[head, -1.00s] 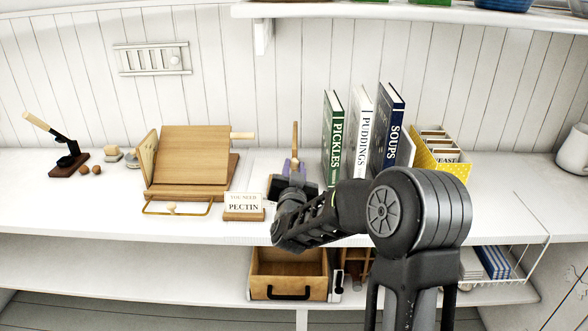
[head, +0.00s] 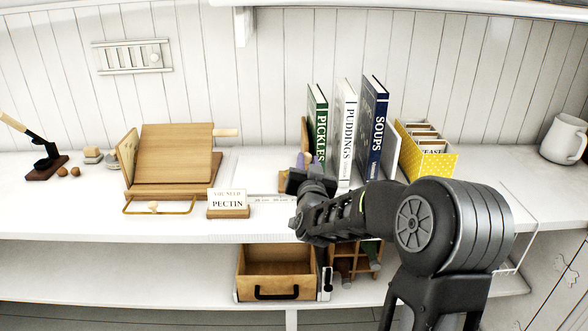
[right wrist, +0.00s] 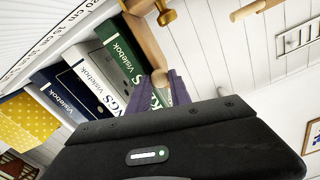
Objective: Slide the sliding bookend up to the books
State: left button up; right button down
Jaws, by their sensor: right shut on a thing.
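The wooden sliding bookend (head: 305,132) stands upright just left of the green PICKLES book (head: 317,118). Any gap between them is too narrow to make out. White PUDDINGS (head: 345,125) and dark blue SOUPS (head: 374,120) stand to the right. My right gripper (head: 314,163) is shut on the bookend, its purple fingers at the upright and its body hiding the lower part. In the right wrist view the bookend (right wrist: 146,42) shows beside the green book (right wrist: 122,55), with the purple fingers (right wrist: 176,88) at its end. My left gripper is out of view.
A printed scale (head: 270,199) runs along the shelf front. A PECTIN card (head: 227,202) and wooden book stand (head: 172,157) are at the left. A yellow dotted card box (head: 436,162) stands right of the books. A wooden drawer (head: 272,287) is open below.

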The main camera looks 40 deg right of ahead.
jog(key=c, duration=1.2)
grip_release()
jog(key=v, duration=0.7)
jog(key=shift+s+a, duration=0.3)
